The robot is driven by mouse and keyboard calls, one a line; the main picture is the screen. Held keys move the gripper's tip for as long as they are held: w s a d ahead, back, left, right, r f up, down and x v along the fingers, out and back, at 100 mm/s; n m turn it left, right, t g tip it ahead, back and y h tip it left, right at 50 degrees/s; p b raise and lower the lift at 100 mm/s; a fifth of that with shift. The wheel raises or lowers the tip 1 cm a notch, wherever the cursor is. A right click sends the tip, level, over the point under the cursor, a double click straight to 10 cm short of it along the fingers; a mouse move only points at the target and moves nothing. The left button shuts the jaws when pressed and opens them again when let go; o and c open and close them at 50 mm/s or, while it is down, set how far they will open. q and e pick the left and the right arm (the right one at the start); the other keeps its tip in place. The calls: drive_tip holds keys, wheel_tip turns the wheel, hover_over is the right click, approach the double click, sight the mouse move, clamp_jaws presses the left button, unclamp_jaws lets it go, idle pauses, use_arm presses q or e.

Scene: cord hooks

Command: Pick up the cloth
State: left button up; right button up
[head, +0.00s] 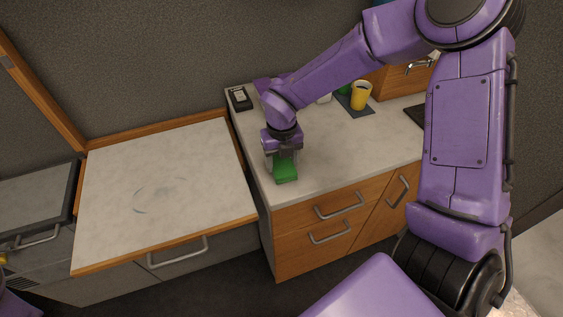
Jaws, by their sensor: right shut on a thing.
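The green cloth (286,173) is at the left end of the right-hand counter, near its front edge. It looks like a small folded, block-like piece. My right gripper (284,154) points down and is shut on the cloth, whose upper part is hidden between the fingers. I cannot tell whether the cloth still touches the counter. My left gripper is not in view.
A yellow cup (361,95) stands on a dark mat (354,109) at the back, with a green item (345,89) beside it. A small black device (240,99) lies at the counter's back left corner.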

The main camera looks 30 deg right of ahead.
wheel_tip(320, 180, up, 2)
drive_tip(key=shift+w+r, duration=0.1)
drive_tip(key=shift+r, duration=0.15)
drive_tip(key=s+a+r, duration=0.8)
drive_tip(key=s+r, duration=0.2)
drive_tip(key=s, duration=0.2)
drive_tip(key=shift+r+p, duration=0.15)
drive_tip(key=shift+p, duration=0.2)
